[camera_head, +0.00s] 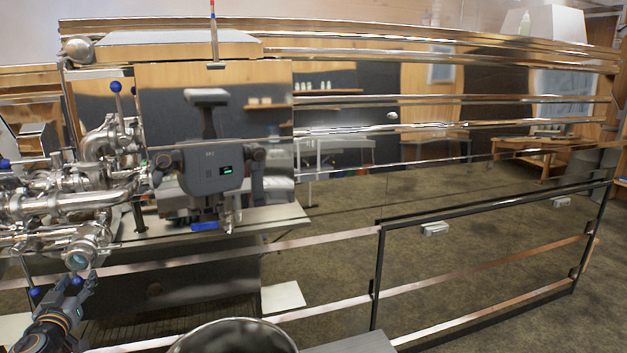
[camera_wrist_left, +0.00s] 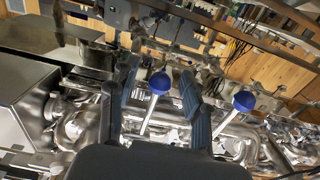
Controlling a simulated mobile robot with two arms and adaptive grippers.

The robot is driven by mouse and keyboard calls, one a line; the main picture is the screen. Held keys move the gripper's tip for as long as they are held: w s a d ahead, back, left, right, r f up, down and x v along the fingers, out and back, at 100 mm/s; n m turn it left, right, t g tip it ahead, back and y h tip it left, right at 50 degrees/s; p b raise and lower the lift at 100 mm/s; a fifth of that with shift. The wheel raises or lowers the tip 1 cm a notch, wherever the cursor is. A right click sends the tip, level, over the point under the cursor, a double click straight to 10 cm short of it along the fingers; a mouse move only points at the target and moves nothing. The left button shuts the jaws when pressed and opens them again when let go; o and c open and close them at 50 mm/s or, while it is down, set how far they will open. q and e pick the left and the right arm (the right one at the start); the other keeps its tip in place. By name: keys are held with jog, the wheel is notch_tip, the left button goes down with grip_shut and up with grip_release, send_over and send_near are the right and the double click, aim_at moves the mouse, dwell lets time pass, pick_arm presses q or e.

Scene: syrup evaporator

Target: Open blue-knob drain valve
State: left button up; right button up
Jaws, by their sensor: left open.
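My left gripper (camera_head: 76,285) is at the lower left of the head view, below the steel pipework, with its fingers apart. A blue knob (camera_head: 78,281) shows between its fingers there. In the left wrist view, a blue knob (camera_wrist_left: 160,83) on a pale metal lever appears between the two open fingers; I cannot tell whether either finger touches it. A second blue knob (camera_wrist_left: 244,101) is just right of the right finger. In the head view other blue knobs show on the upper pipework (camera_head: 116,87), at the left edge (camera_head: 4,163) and beside the gripper (camera_head: 35,292). My right gripper is out of view.
Shiny pipes and fittings (camera_head: 60,203) crowd the space above my left gripper. A large mirror-like steel evaporator (camera_head: 350,225) fills the middle and right and reflects the room. A round metal vessel (camera_head: 232,338) stands at the bottom centre.

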pick_arm(q)
jog(key=c, duration=0.9)
jog(key=shift+p+v, duration=0.35)
jog(key=shift+v, duration=0.7)
jog(key=shift+r, duration=0.15)
jog(key=shift+s+r, duration=0.1)
jog(key=shift+s+d+r+p, duration=0.2)
jog(key=shift+s+p, duration=0.1)
jog(key=shift+s, duration=0.15)
jog(key=shift+s+d+r+p, duration=0.15)
jog(key=shift+s+p, duration=0.1)
jog(key=shift+s, duration=0.15)
jog(key=shift+a, duration=0.1)
